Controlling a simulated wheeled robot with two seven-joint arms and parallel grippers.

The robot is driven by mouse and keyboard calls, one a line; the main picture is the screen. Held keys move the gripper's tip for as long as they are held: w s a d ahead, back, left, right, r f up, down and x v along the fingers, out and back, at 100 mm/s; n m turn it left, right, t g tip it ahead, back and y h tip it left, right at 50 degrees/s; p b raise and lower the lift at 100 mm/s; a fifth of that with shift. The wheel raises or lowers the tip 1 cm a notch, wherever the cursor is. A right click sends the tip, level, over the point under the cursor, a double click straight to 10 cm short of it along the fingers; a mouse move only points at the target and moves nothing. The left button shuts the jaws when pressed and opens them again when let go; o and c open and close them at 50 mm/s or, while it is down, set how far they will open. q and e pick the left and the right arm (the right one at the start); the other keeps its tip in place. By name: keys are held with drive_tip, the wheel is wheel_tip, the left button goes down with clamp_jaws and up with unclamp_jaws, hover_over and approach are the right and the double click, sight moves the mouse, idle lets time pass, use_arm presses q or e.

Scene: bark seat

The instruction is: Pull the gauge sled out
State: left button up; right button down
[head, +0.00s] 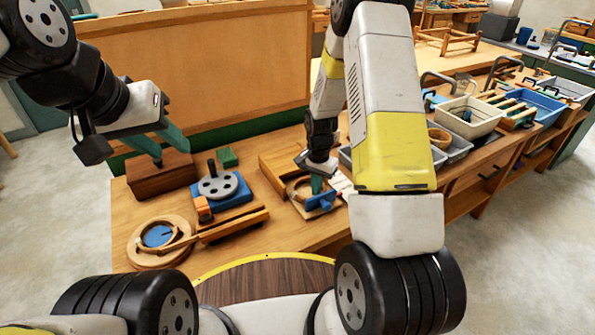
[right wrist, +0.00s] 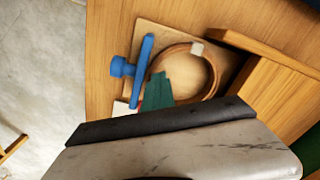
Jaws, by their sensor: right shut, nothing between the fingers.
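What looks like the gauge sled is a light wooden plate (right wrist: 150,36) carrying a wooden ring (right wrist: 213,66) and an upright blue plate with a round knob (right wrist: 122,67). In the head view the blue part (head: 322,200) sits at the bench's front edge. My right gripper (right wrist: 158,90) is shut and empty, its green fingertips just beside the blue plate, over the ring's near side. Whether they touch is unclear. It also shows in the head view (head: 316,185).
A blue block with a grey disc (head: 218,186) and a round wooden fixture (head: 160,240) stand on the bench to the left. A wooden block (right wrist: 285,98) lies beside the ring. Bins (head: 468,116) stand at the right. The floor is free past the bench edge.

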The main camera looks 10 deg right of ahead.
sight(323, 200)
drive_tip(key=shift+s+d+f, duration=0.15)
drive_tip(key=shift+s+d, duration=0.1)
drive_tip(key=shift+s, duration=0.4)
drive_tip(key=shift+s+d+f, duration=0.2)
drive_tip(key=shift+s, duration=0.5)
drive_tip(key=shift+s+d+f, duration=0.15)
drive_tip(key=shift+s+d, duration=0.1)
drive_tip(key=shift+s, duration=0.4)
drive_tip(key=shift+w+r, duration=0.35)
drive_tip(key=shift+r, duration=0.45)
drive_tip(key=shift+w+a+r, duration=0.1)
drive_tip(key=shift+w+r, duration=0.1)
drive_tip(key=shift+r, duration=0.75)
drive_tip(key=shift+w+a+r, duration=0.15)
drive_tip(key=shift+w+r, duration=0.05)
drive_tip(key=shift+r, duration=0.75)
drive_tip(key=shift+w+a+r, duration=0.1)
drive_tip(key=shift+w+r, duration=0.1)
drive_tip(key=shift+r, duration=0.75)
